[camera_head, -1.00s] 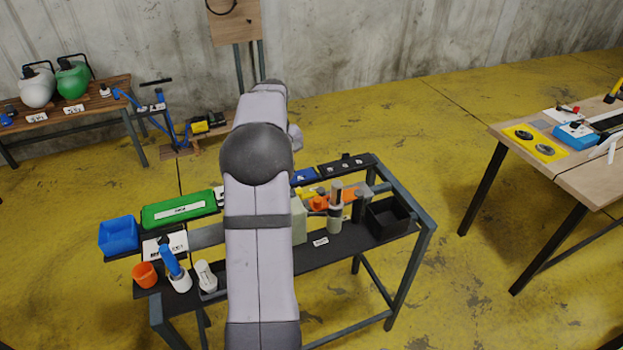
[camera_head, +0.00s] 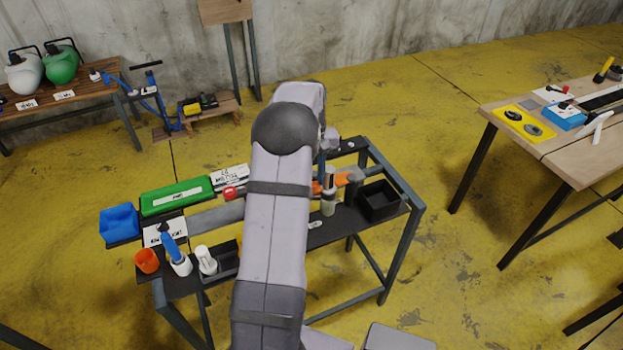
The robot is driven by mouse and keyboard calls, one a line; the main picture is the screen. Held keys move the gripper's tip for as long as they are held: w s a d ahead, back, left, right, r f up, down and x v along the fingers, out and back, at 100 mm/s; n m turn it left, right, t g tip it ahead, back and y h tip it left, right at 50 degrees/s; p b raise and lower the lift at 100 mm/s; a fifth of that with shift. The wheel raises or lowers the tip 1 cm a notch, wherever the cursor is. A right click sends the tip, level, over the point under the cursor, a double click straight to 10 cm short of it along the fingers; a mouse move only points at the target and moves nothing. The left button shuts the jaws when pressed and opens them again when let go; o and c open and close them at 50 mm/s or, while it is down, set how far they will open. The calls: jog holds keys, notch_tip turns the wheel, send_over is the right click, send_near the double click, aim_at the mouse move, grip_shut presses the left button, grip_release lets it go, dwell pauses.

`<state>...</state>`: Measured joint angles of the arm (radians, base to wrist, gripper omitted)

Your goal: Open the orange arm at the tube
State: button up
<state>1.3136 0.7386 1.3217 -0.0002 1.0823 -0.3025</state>
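The orange arm (camera_head: 343,180) shows in part on the dark metal bench, right of my grey arm links. It lies behind a pale upright tube (camera_head: 328,192), and its left end is covered by my arm. Whether it is open or shut cannot be made out. A darker grey cylinder (camera_head: 354,186) stands right of the tube. My gripper is hidden behind my own arm, so its fingers and any contact do not show.
A black open box (camera_head: 379,214) stands at the bench's right end. Left on the bench are a green case (camera_head: 175,196), a blue bin (camera_head: 119,224), an orange cup (camera_head: 147,261) and a blue-topped bottle (camera_head: 174,250). A wooden table (camera_head: 570,150) stands at right.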

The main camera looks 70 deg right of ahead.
jog(key=shift+f+p, duration=0.3)
jog(key=shift+f, duration=0.95)
jog(key=shift+c, duration=0.2)
grip_shut()
